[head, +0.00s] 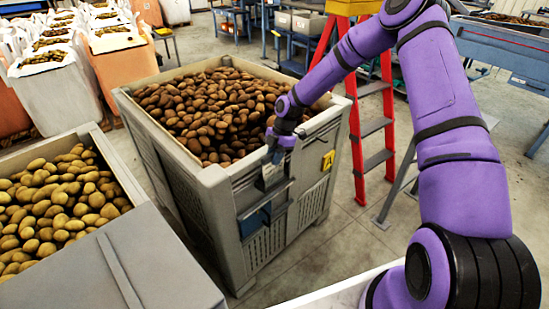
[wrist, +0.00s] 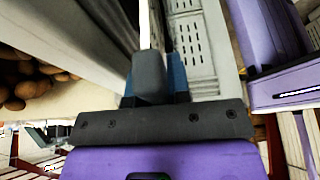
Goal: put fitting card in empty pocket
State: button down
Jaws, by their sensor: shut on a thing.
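My gripper (head: 276,152) is at the outer face of the large grey crate (head: 196,178), near its front corner and just below the rim. It is shut on a thin pale card (head: 271,173), which hangs below the fingers. In the wrist view the card (wrist: 145,24) shows nearly edge-on as a white strip above the fingers (wrist: 155,78). A dark pocket (head: 266,201) with bluish parts is on the crate face below the card. I cannot tell whether the card touches it. A yellow card (head: 328,160) is on the same face, farther right.
The crate is full of brown potatoes (head: 205,110). A second bin with paler potatoes (head: 60,205) and a grey box top (head: 130,265) stand at front left. A red stepladder (head: 380,110) stands behind right. White bulk bags (head: 45,90) are at far left.

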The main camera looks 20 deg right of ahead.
jog(key=shift+f, duration=0.2)
jog(key=c, duration=1.1)
grip_release()
jog(key=v, duration=1.2)
jog(key=shift+a+r, duration=0.1)
jog(key=shift+r, duration=0.2)
jog(key=s+r+m+t+h, duration=0.4)
jog(key=s+r+m, duration=0.8)
jog(key=s+r, duration=0.9)
jog(key=s+d+r+m+t, duration=0.1)
jog(key=s+r+m, duration=0.1)
jog(key=s, duration=0.4)
jog(key=s+d+r+m+t, duration=0.1)
jog(key=s+r+m, duration=0.2)
jog(key=s+m, duration=0.2)
jog(key=s+r+m+t, duration=0.1)
jog(key=s+r+m, duration=0.2)
jog(key=s, duration=0.4)
jog(key=shift+s+d+m, duration=0.3)
jog(key=shift+d+m, duration=0.1)
jog(key=shift+m, duration=0.2)
